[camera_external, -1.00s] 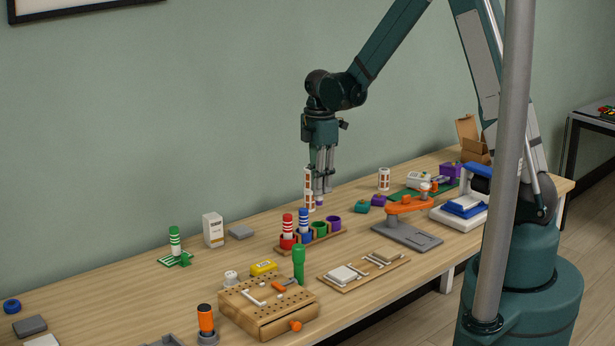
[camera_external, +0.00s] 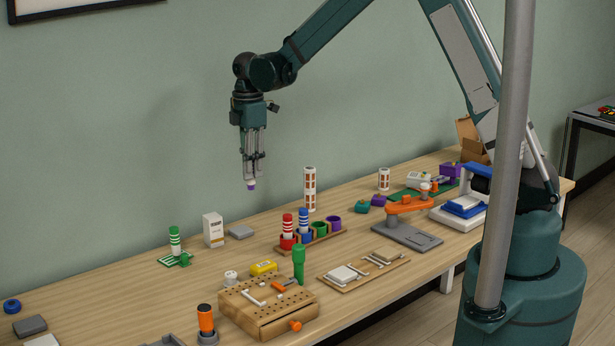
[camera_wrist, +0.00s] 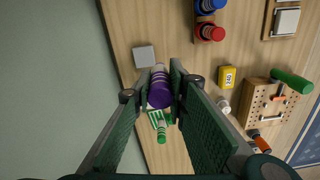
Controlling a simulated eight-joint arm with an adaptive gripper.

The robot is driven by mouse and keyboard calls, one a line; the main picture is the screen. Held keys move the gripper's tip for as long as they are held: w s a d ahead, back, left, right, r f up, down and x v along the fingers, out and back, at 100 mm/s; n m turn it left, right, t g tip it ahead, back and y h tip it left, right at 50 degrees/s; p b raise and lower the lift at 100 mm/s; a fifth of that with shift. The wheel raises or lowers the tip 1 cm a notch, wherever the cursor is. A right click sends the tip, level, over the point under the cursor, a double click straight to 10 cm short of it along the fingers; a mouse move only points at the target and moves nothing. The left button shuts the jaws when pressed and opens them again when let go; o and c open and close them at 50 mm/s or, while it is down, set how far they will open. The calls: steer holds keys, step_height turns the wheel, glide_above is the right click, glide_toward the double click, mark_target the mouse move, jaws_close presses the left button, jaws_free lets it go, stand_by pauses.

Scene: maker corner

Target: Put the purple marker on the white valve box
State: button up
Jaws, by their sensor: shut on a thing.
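My gripper (camera_external: 251,172) is shut on the purple marker (camera_external: 251,185) and holds it in the air above the table, near the wall. The marker hangs down, with mostly its purple and white lower end showing below the fingertips. In the wrist view, the marker (camera_wrist: 160,93) sits between the fingers, its purple end toward the camera. A tall white box (camera_external: 213,231), likely the valve box, stands upright below and left of the gripper. Its small print is unreadable, and I cannot make it out clearly behind the marker in the wrist view.
A grey block (camera_external: 241,232) lies right of the box. A green striped marker (camera_external: 174,241) stands left of it on a striped pad. A rack (camera_external: 318,240) with red and blue markers and a brown-and-white tower (camera_external: 310,190) stand to the right. Bare table lies in front of the box.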

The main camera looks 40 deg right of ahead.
step_height(320, 180, up, 3)
steer(key=p, duration=0.2)
glide_above(212, 216)
steer(key=shift+r, duration=0.1)
step_height(212, 216, down, 6)
stand_by(0.5)
steer(key=shift+f, duration=0.2)
steer(key=shift+f, duration=1.85)
steer(key=shift+f+b, duration=0.1)
steer(key=shift+b, duration=0.25)
steer(key=o, duration=0.7)
steer(key=shift+o, duration=0.6)
